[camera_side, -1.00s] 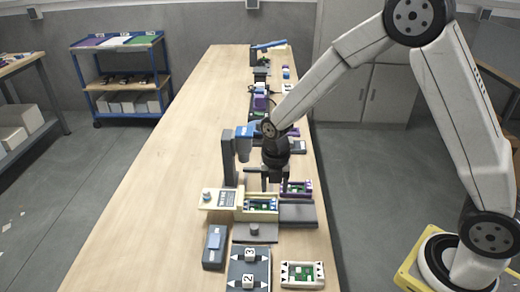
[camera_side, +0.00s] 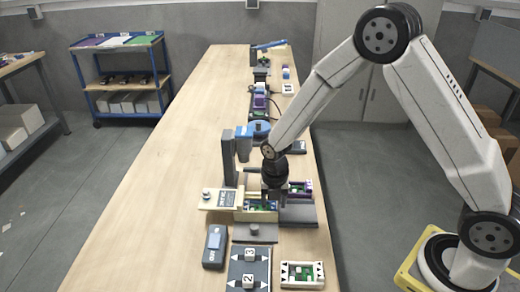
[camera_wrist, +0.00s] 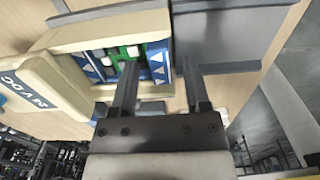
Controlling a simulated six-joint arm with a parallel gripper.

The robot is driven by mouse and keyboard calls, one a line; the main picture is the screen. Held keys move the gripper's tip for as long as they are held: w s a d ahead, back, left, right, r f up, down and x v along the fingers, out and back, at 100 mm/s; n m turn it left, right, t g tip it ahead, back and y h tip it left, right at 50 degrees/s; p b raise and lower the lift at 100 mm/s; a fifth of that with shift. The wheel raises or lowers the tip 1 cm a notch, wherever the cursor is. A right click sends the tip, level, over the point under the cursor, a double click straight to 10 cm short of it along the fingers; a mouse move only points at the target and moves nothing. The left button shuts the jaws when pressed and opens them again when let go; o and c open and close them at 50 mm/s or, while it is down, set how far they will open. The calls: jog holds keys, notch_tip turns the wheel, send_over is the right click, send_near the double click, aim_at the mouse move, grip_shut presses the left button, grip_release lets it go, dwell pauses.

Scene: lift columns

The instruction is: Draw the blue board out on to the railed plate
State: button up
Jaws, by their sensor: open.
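The blue board (camera_wrist: 158,60), with white triangles and a green middle, sits inside a cream-framed station in the wrist view. My gripper (camera_wrist: 162,72) is open, with one finger over the board's near right part and the other beyond the cream frame's right side. It holds nothing. In the side view my gripper (camera_side: 273,197) is low over the station's right end. A dark grey plate (camera_wrist: 232,35), seemingly the railed plate, adjoins the station; it also shows in the side view (camera_side: 298,216).
A purple-framed board (camera_side: 301,187) lies just behind the plate. A dark upright post (camera_side: 229,158) stands behind the station. In front are a grey handheld device (camera_side: 215,247), a dark numbered panel (camera_side: 249,270) and a cream-framed board (camera_side: 302,274). The table's left side is clear.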

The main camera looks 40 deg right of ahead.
grip_shut()
jog(key=shift+s+d, duration=0.1)
jog(key=shift+s+d, duration=3.4)
grip_release()
jog(key=shift+r, duration=0.2)
jog(key=shift+r, duration=2.85)
jog(key=shift+m, duration=0.3)
